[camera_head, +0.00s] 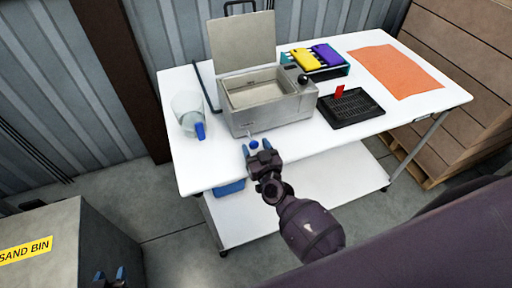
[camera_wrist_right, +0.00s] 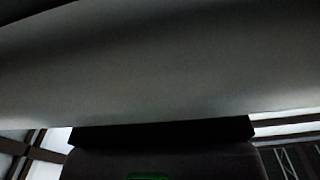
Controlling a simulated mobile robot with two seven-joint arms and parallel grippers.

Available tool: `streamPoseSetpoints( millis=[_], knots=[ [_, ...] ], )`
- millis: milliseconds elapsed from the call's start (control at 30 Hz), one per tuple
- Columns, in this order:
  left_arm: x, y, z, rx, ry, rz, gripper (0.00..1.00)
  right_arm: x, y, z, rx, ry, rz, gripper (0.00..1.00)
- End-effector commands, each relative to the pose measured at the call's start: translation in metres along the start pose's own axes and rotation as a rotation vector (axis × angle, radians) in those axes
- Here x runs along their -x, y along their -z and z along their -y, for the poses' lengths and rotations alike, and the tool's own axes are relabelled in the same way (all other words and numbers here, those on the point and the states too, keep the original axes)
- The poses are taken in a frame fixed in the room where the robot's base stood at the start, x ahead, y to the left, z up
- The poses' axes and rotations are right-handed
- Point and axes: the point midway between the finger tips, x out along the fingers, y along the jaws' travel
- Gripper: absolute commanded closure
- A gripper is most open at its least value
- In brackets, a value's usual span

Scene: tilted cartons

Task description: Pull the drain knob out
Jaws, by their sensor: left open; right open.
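A steel tank (camera_head: 262,103) with its lid (camera_head: 242,42) raised stands on the white table. A small blue knob (camera_head: 254,144), taken as the drain knob, shows low in front of the tank near the table's front edge. My right gripper (camera_head: 257,149) is open, with its blue fingertips on either side of the knob in the picture; I cannot tell whether they touch it. My left gripper (camera_head: 110,276) is open and empty at the bottom left, far from the tank. The right wrist view is mostly a dark grey surface and does not show the knob.
A clear jug (camera_head: 187,107) with a blue part stands left of the tank. A black rack (camera_head: 350,106), a rack with yellow and purple pieces (camera_head: 316,57) and an orange mat (camera_head: 396,70) lie right. A blue container (camera_head: 230,188) is under the table edge. A sand bin (camera_head: 45,245) stands lower left.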

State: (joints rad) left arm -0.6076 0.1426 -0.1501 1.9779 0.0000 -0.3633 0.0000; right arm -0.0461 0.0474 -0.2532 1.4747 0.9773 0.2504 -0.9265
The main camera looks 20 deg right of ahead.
Motion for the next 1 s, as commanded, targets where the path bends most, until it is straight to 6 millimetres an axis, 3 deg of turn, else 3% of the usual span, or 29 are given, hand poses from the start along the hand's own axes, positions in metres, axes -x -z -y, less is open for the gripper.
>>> streamPoseSetpoints(
  millis=[167, 700, 1000],
  knots=[
    [0.000, 0.001, 0.000, 0.000, 0.000, -0.001, 0.57, 0.013, -0.001, 0.000, -0.001, 0.000, 0.002, 0.42],
    [-0.001, 0.000, 0.000, 0.001, 0.000, -0.003, 0.57, 0.094, -0.001, 0.000, 0.000, 0.000, 0.001, 0.42],
    [-0.001, 0.000, -0.001, 0.001, 0.000, -0.003, 0.57, 0.108, 0.000, 0.000, 0.001, 0.000, 0.000, 0.42]
  ],
)
